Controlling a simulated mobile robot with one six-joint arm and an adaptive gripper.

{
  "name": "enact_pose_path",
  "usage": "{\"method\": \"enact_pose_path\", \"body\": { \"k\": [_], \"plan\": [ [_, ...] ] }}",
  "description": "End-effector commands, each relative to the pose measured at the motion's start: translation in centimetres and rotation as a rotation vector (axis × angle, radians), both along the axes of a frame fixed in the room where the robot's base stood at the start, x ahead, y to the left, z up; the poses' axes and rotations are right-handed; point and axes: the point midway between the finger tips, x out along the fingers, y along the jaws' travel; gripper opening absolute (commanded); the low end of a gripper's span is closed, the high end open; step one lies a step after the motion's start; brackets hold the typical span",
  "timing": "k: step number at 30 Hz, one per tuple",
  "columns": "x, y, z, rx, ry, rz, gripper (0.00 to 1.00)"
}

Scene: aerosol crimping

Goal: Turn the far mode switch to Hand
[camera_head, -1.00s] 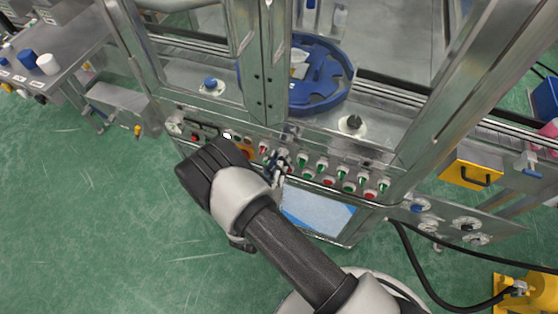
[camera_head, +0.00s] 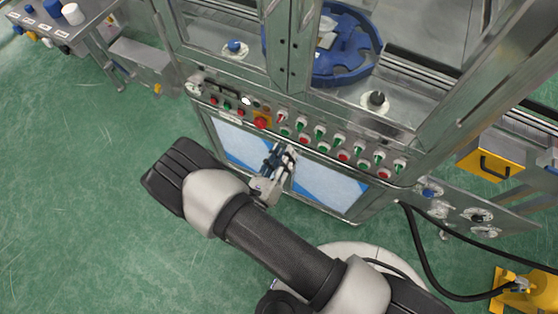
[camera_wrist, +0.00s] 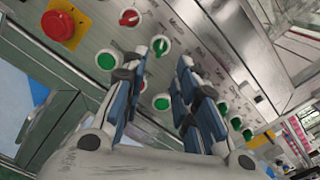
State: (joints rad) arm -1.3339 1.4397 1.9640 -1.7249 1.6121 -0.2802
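The machine's front panel carries a row of rotary switches, including a red-handled one (camera_head: 281,117) at the left end and a green-handled one (camera_head: 399,166) at the right end. The labels are too small to read, so I cannot tell which is the far mode switch. My gripper (camera_head: 285,155) is in front of the panel, just below the left part of the row. In the wrist view my gripper (camera_wrist: 166,62) is open with nothing between its fingers. A red switch (camera_wrist: 129,17) and a green switch (camera_wrist: 161,45) show beyond the fingertips. The finger pads partly hide some controls.
Red and green push buttons (camera_head: 343,155) sit below the switches. A red emergency stop (camera_head: 261,123) on a yellow plate is to the left. Metal posts and a blue rotary table (camera_head: 345,70) are behind the panel. Black hoses (camera_head: 415,240) run at the right. Green floor is clear at left.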

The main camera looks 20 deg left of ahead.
Motion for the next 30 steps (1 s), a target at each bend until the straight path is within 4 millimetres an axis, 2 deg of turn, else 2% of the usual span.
{"method": "enact_pose_path", "body": {
  "k": [3,9,26,29,30],
  "plan": [
    [-1.6,0.2,0.0,-0.001,0.001,0.002,0.28],
    [-2.7,0.2,0.0,-0.001,0.001,-0.001,0.28],
    [-2.6,0.1,0.1,0.003,0.0,-0.006,0.28],
    [-1.8,-0.4,1.4,0.037,-0.002,-0.06,0.28],
    [-1.2,-0.9,2.3,0.064,-0.003,-0.102,0.28]
  ]
}}
